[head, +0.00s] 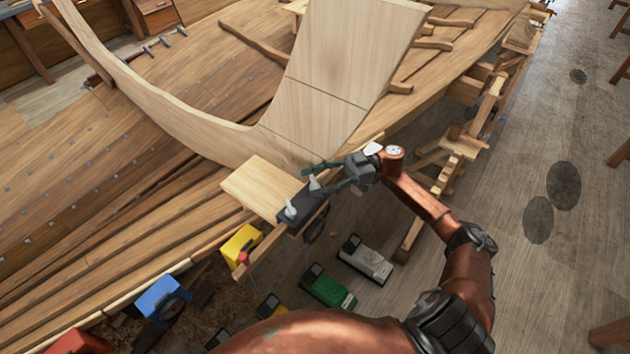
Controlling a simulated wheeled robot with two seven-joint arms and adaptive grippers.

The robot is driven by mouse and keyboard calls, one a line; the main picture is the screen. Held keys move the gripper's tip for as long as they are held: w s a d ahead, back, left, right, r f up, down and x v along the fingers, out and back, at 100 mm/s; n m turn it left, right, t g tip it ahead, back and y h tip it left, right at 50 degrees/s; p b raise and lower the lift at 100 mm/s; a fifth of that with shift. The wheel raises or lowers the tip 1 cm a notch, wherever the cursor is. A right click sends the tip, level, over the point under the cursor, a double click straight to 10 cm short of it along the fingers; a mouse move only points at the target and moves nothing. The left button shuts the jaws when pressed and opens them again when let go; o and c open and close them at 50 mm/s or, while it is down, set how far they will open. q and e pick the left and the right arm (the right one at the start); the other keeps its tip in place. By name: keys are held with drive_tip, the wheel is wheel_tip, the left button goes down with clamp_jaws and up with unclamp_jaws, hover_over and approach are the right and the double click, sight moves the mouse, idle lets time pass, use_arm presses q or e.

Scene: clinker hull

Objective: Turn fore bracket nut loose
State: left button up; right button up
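A dark grey bracket (303,204) sits at the edge of a pale board, near the centre of the head view. Two small pale nut-like pieces stand up from it: a near-left piece (291,211) and a far-right piece (314,184). I cannot tell for sure which is the fore bracket nut. My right gripper (328,181) comes in from the right, with its fingers at the far-right piece. A dark green strip shows by the fingertips. Whether the fingers touch or close on the piece is too small to tell. My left gripper is not in view.
The pale board (256,187) lies beside the bracket. A tall curved wooden hull frame (325,75) rises just behind. Yellow (240,245), blue (162,298), green (327,287) and grey (366,258) boxes stand below. Wooden trestles (468,135) line the right; the floor beyond is mostly clear.

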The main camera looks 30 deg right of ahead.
drive_tip(key=shift+o, duration=0.8)
drive_tip(key=shift+d, duration=0.15)
drive_tip(key=s+d, duration=0.2)
drive_tip(key=d, duration=0.9)
drive_tip(key=shift+s+d, duration=0.15)
drive_tip(key=shift+d, duration=0.15)
